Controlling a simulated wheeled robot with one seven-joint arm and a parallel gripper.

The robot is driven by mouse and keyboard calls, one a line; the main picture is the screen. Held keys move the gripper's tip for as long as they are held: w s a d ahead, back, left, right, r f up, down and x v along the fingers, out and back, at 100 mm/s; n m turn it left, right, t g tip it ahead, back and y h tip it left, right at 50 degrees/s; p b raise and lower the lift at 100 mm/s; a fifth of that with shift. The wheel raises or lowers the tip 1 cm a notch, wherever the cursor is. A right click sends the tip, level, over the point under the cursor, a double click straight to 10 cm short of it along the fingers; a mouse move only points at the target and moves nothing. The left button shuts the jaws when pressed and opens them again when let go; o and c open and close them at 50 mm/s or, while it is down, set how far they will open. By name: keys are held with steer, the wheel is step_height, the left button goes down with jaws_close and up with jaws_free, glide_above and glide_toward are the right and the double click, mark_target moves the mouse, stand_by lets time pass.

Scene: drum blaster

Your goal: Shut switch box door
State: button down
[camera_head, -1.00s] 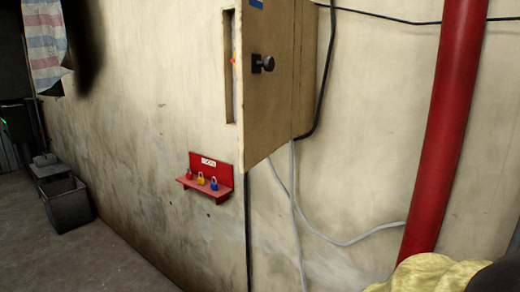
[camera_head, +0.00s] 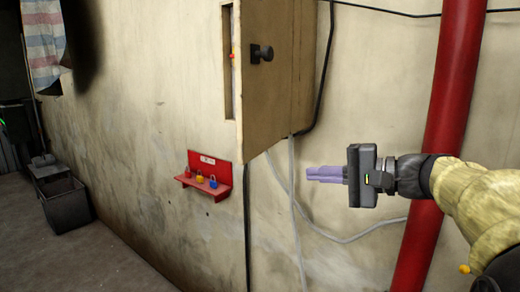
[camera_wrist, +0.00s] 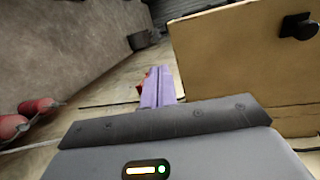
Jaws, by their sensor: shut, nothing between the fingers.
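The switch box door (camera_head: 270,80) is a tan panel with a black knob (camera_head: 261,53), seen at the top middle of the head view. It stands open, with a narrow gap at its left edge showing part of the box inside. In the wrist view the door (camera_wrist: 245,65) fills the upper right, its knob (camera_wrist: 299,26) near the corner. My gripper (camera_head: 308,173) has purple fingers, shut and empty. It is right of and below the door in the head view, apart from it. The fingers (camera_wrist: 158,72) point past the door's left edge in the wrist view.
A red shelf (camera_head: 208,172) with several small padlocks is on the wall below left of the door. A red pipe (camera_head: 455,90) stands behind my arm. Grey and black cables hang below the box. A dark bin (camera_head: 66,205) stands at the left.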

mark_target(247, 140)
steer(key=shift+n+y, duration=0.7)
steer(key=shift+y, duration=0.2)
steer(key=r, duration=0.3)
steer(key=s+r, duration=0.1)
steer(key=r, duration=0.1)
steer(key=shift+d+r, duration=0.15)
steer(key=shift+d, duration=0.25)
steer(key=p+x, duration=0.2)
steer(key=x, duration=0.2)
steer(key=p+x, duration=0.2)
steer(key=x, duration=0.2)
steer(key=p+x, duration=0.2)
steer(key=x, duration=0.3)
steer(key=shift+r, duration=0.25)
steer(key=shift+w+a+f+p, duration=0.1)
steer(key=shift+w+a+p, duration=0.25)
steer(key=shift+a+p, duration=0.1)
steer(key=shift+f, duration=0.15)
